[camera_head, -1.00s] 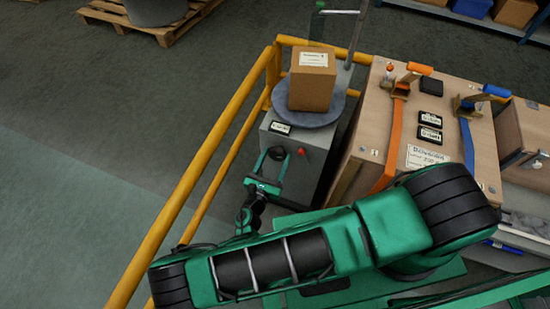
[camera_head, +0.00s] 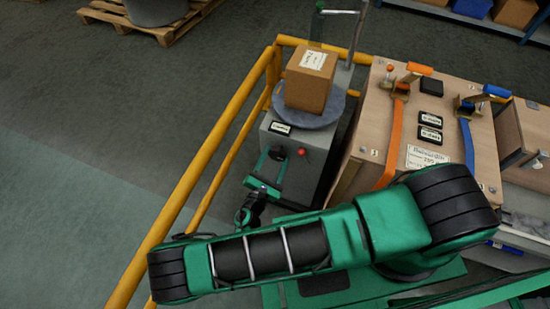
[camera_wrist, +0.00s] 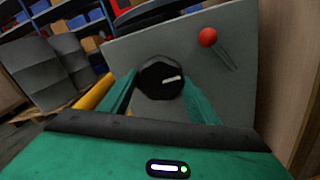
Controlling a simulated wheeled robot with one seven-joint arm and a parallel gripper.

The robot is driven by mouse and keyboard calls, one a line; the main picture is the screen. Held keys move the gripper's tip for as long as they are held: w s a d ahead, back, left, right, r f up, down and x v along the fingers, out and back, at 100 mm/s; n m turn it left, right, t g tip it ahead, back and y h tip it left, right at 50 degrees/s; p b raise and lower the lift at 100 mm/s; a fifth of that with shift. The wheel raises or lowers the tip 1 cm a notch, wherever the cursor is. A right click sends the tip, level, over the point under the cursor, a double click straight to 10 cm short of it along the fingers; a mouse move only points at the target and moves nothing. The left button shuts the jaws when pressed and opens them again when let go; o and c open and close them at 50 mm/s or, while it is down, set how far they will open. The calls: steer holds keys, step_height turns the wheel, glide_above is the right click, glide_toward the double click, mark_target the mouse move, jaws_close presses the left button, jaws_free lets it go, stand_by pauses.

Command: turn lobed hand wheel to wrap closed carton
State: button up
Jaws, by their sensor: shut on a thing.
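The black lobed hand wheel (camera_wrist: 160,78), with a pale mark on its face, sits on the front of a grey machine cabinet (camera_wrist: 140,48). My gripper (camera_wrist: 162,92) is shut on the wheel, one green finger on each side of it. In the head view my gripper (camera_head: 277,160) is at the cabinet's front, and the wheel (camera_head: 278,153) is mostly hidden. A closed brown carton (camera_head: 308,82) with a white label stands on the round grey turntable (camera_head: 318,119) on top. I cannot make out any wrap on it.
A red ball knob on a lever (camera_wrist: 208,37) is close to the wheel's upper right. A wooden crate with orange and blue straps (camera_head: 372,135) stands right of the machine. Yellow rails (camera_head: 207,160) run along the left. Open floor lies beyond them.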

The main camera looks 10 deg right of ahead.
steer(key=m, duration=0.3)
steer(key=shift+a+m, duration=0.15)
steer(key=shift+m, duration=2.15)
steer(key=o, duration=1)
steer(key=v, duration=1)
steer(key=shift+s+a, duration=0.2)
steer(key=shift+s, duration=0.1)
